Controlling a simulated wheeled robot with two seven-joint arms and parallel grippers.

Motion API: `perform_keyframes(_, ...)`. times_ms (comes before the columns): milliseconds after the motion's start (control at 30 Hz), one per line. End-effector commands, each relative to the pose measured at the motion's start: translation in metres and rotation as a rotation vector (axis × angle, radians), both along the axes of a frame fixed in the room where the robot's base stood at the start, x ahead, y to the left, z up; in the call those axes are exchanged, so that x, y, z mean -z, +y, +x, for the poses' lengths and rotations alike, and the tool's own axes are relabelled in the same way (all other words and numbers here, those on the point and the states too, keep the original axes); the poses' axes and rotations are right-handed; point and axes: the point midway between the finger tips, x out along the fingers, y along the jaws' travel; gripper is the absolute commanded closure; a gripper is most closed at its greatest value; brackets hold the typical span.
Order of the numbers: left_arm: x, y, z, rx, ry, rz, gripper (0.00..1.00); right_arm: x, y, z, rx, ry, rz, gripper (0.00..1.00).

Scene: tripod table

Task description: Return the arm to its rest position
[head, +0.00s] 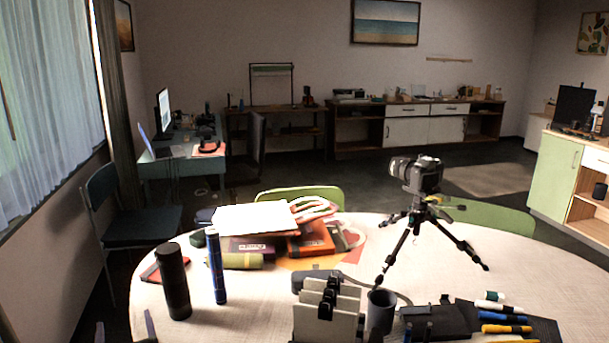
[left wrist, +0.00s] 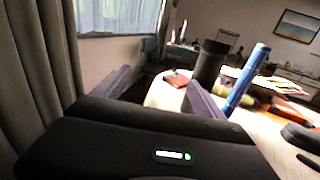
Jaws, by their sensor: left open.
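My left gripper (head: 125,331) shows only as two fingertips at the bottom left of the head view, at the table's near left edge. In the left wrist view, its two fingers (left wrist: 160,92) stand wide apart with nothing held between them. A black cylinder (head: 173,282) and a blue tube (head: 216,266) stand upright on the round table (head: 520,270), beyond and right of the fingers. The cylinder also shows in the left wrist view (left wrist: 208,64), as does the blue tube (left wrist: 247,78). The rest of the left arm is hidden. I see no right gripper.
A camera on a tripod (head: 418,174) stands at the table's right half. Books and papers (head: 255,218) lie in the middle. A grey holder (head: 326,312), a dark cup (head: 381,311) and several markers (head: 505,329) are near the front. A chair (head: 125,219) stands left of the table.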

Motion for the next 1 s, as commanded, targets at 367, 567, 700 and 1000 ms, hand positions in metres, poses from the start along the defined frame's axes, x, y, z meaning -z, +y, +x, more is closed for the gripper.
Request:
perform_keyframes(367, 0.076, -0.043, 0.004, 0.154, 0.353, 0.199, 0.19, 0.000, 0.000, 0.000, 0.000, -0.001, 0.000, 0.18)
perform_keyframes(567, 0.136, -0.083, -0.004, 0.328, 0.611, 0.385, 0.19, 0.000, 0.000, 0.001, 0.000, -0.001, 0.000, 0.18)
perform_keyframes(700, 0.195, -0.127, -0.025, 0.558, 0.842, 0.600, 0.19, 0.000, 0.000, 0.001, 0.000, -0.001, 0.000, 0.18)
perform_keyframes(1000, 0.336, -0.263, -0.159, 1.526, 1.118, 1.386, 0.19, 0.000, 0.000, 0.001, 0.000, -0.001, 0.000, 0.18)
